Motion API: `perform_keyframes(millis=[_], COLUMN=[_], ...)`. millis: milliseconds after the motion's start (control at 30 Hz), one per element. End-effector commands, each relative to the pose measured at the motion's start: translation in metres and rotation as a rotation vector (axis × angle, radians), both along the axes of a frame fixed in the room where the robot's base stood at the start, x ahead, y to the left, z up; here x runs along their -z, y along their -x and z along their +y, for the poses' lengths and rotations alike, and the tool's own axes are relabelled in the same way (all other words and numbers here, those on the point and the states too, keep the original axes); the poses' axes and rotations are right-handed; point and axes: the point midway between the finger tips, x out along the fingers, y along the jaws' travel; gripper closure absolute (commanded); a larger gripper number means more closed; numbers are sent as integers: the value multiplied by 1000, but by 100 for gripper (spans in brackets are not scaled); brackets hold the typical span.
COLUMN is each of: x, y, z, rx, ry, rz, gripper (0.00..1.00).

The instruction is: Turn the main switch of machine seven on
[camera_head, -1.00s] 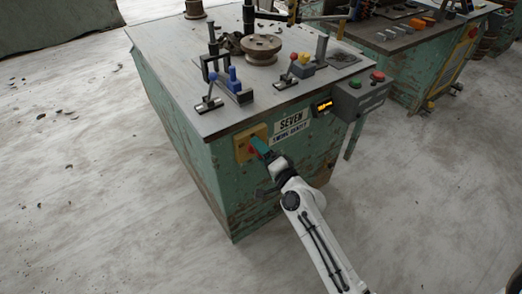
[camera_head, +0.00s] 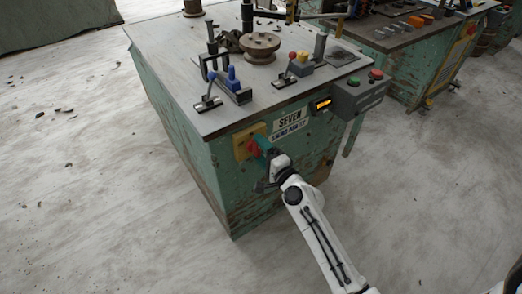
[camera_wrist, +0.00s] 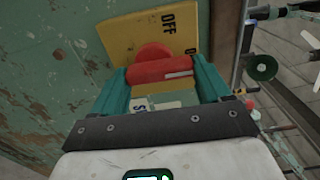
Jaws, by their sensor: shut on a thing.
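Machine seven (camera_head: 178,118) is a worn green cabinet with a grey top and a "SEVEN" label on its front. Its main switch is a red rotary handle (camera_head: 252,147) on a yellow plate (camera_head: 239,148) at the front's left corner. In the wrist view, the red handle (camera_wrist: 150,54) lies crosswise between my teal fingers, and the plate (camera_wrist: 120,40) reads "OFF" along its upper part. More lettering by the handle is partly hidden by the finger. My gripper (camera_head: 263,145) is shut on the handle; it also shows in the wrist view (camera_wrist: 162,75).
A grey box (camera_head: 359,94) with red and green buttons juts from the front's right end, beside a lit orange display (camera_head: 321,104). Levers and a round turntable (camera_head: 260,46) stand on top. Another machine (camera_head: 435,70) is at right. The floor in front is open.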

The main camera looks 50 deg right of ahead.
Motion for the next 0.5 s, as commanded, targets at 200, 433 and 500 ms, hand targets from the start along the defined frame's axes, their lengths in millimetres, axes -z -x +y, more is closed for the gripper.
perform_keyframes(millis=[200, 433, 500], x=[1, 0, 0], y=[1, 0, 0], z=[-1, 0, 0], rx=[2, 1, 1], ry=[-2, -1, -1], rz=[0, 1, 0], gripper=[9, 0, 0])
